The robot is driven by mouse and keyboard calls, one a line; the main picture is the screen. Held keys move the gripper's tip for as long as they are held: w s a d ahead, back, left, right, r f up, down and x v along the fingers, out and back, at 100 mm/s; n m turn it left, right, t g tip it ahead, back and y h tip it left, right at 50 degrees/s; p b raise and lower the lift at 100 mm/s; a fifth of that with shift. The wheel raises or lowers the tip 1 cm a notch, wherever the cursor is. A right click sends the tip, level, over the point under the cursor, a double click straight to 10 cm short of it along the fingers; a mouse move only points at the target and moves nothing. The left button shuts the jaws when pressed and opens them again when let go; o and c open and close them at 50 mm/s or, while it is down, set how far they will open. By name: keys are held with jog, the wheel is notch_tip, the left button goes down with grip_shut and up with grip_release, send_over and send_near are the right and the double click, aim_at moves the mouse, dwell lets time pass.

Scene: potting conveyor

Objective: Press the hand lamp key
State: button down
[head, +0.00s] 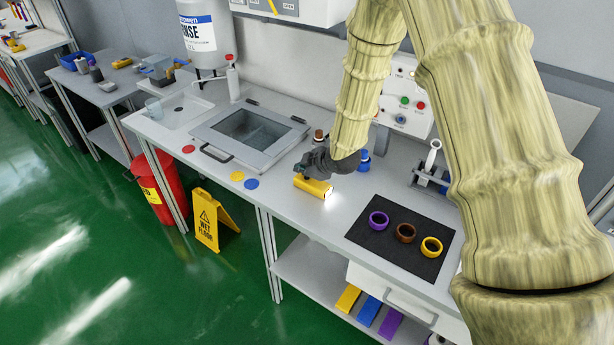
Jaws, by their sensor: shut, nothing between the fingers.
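The hand lamp (314,187) is a small yellow block lying on the grey bench. A bright patch shows at its right end and on the bench beside it. My dark gripper (301,172) is shut and empty, with its tips just above or on the lamp's left end. I cannot tell whether they touch. The key itself cannot be made out; the gripper may cover it.
A dark mat (376,246) with purple, brown and yellow rings lies to the right. A lidded basin (247,135) is to the left. Yellow (237,176) and blue (252,184) discs lie nearby. A control panel (405,104) stands behind my arm.

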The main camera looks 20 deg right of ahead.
jog(key=shift+r, duration=0.35)
notch_tip(320, 180, up, 6)
jog(key=p, duration=0.4)
dwell(0.5)
